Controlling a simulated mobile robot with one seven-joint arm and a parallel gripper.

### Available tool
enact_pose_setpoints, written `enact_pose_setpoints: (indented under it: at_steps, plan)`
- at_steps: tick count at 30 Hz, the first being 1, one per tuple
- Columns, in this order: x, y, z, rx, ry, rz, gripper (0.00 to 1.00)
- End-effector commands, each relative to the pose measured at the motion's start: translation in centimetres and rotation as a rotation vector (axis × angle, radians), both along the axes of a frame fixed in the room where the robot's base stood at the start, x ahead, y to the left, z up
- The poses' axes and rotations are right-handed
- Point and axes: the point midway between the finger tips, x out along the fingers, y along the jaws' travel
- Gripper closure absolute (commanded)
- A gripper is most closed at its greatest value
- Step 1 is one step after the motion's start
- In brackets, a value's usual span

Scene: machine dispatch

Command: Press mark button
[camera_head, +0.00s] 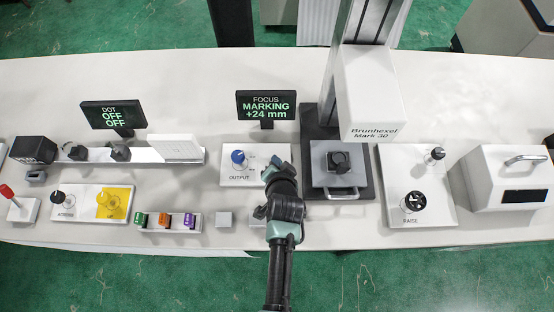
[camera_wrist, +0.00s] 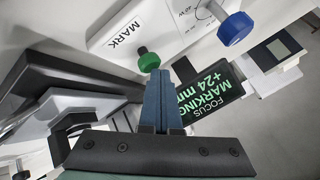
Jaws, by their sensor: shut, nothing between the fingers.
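The mark button is a green round knob (camera_wrist: 149,61) on a dark collar, on a white box (camera_wrist: 112,25) lettered MARK in the wrist view. My gripper (camera_wrist: 158,74) is shut and empty. Its fingertips are right at the green knob and overlap its edge; I cannot tell whether they touch. A display (camera_head: 266,105) reads FOCUS, MARKING, +24 mm.
The OUTPUT panel with its blue knob (camera_head: 238,156) lies beside my gripper. The Brunhexel machine head (camera_head: 371,95) stands to the right over a dark block (camera_head: 338,160). Small coloured blocks (camera_head: 165,220) sit at the left front.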

Motion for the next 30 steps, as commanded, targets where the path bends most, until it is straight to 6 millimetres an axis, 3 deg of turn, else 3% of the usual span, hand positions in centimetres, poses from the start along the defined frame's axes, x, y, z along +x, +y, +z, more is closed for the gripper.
enact_pose_setpoints:
  at_steps: [13, 24, 30]
  plan:
    - [-0.1, 0.0, -0.3, 0.000, 0.004, 0.001, 1.00]
    - [-0.1, 0.1, 1.7, 0.001, 0.003, 0.001, 1.00]
    - [-0.1, 0.0, 1.7, 0.000, 0.002, 0.001, 1.00]
